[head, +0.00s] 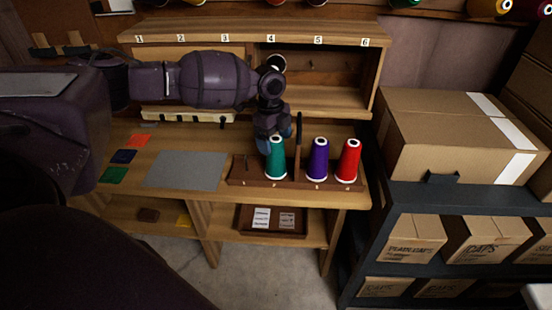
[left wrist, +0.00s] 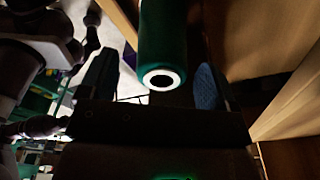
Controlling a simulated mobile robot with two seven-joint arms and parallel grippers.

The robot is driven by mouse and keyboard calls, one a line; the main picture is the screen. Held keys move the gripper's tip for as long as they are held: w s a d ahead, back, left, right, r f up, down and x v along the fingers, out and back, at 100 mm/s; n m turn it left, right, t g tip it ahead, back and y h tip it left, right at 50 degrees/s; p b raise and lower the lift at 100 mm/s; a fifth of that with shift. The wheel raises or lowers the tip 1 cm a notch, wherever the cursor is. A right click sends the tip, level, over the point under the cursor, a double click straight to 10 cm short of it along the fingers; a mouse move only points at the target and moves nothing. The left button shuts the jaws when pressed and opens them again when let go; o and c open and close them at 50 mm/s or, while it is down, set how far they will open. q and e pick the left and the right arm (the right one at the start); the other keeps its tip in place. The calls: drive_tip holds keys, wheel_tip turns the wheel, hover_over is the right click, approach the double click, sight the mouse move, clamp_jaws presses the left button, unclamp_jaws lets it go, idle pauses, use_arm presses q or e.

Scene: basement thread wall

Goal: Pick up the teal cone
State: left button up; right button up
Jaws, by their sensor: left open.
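The teal cone (head: 276,160) stands upright at the left of a row on a low wooden peg rack (head: 232,182), beside a purple cone (head: 318,162) and a red cone (head: 348,160). My left gripper (head: 279,140) is open at the teal cone's top, just behind it in the head view. In the left wrist view, the teal cone (left wrist: 163,42) shows its white ring end between the two spread fingers (left wrist: 155,80). A gap shows on the finger sides there; I cannot tell whether either finger touches it. My right gripper is not in view.
A wooden cubby shelf (head: 250,38) with numbered openings stands close behind my left arm. A grey mat (head: 186,170) and coloured squares (head: 114,174) lie on the bench. A large cardboard box (head: 460,135) stands on the dark rack at right.

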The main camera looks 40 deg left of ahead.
sight(276, 149)
use_arm(q)
wheel_tip(276, 149, down, 3)
drive_tip(key=shift+d+r, duration=0.1)
drive_tip(key=shift+d, duration=0.05)
drive_tip(key=shift+f, duration=0.35)
drive_tip(key=shift+c, duration=0.4)
drive_tip(key=c, duration=1.1)
drive_tip(key=shift+o, duration=0.2)
drive_tip(key=shift+r, duration=0.25)
wheel_tip(276, 149, up, 20)
drive_tip(key=shift+f+p, duration=0.2)
drive_tip(key=shift+p, duration=0.9)
